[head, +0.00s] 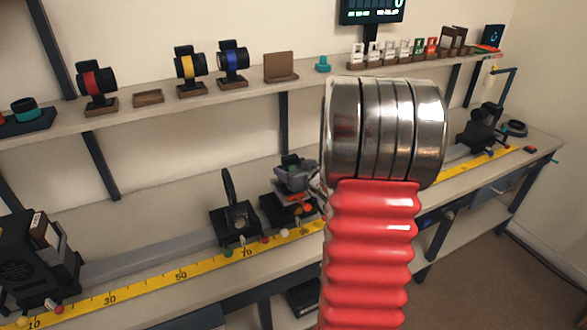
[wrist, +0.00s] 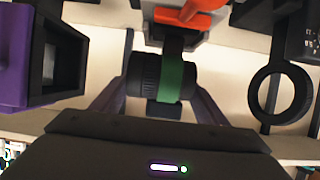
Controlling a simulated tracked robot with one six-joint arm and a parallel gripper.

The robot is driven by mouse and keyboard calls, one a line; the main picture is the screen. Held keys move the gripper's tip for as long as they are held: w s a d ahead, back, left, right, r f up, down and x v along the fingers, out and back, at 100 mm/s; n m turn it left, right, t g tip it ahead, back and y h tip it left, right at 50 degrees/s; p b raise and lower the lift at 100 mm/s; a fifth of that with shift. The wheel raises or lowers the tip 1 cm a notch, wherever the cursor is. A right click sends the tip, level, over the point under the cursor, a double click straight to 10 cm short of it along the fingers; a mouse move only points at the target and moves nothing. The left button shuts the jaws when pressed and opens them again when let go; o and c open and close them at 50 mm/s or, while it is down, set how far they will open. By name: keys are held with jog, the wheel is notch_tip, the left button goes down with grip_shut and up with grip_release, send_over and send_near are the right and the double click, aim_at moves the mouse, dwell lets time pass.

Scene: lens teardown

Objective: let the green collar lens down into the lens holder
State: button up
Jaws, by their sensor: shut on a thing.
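The green collar lens (wrist: 173,82) is a black barrel with a green band, in the middle of the wrist view. My gripper (wrist: 160,85) is shut on it, with one finger on each side of the barrel. A dark upright part and an orange part (wrist: 190,17) show just beyond the lens; I cannot tell whether the lens touches them. In the head view, a dark carriage (head: 280,212) stands on the rail just left of my red arm, with grey parts above it. It looks like the lens holder, but its seat and the lens are not clear there.
Left of that carriage stands another carriage (head: 235,222) with an upright hoop. A black ring (wrist: 280,95) and a purple box (wrist: 45,55) flank my gripper in the wrist view. The shelf holds red (head: 97,82), yellow (head: 189,68) and blue (head: 232,60) collar lenses.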

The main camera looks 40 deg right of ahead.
jog(key=o, duration=1.5)
jog(key=shift+f, duration=0.1)
jog(key=shift+s, duration=0.15)
jog(key=v, duration=1.3)
jog(key=shift+s+a, duration=0.1)
jog(key=shift+s, duration=0.15)
jog(key=shift+r, duration=0.25)
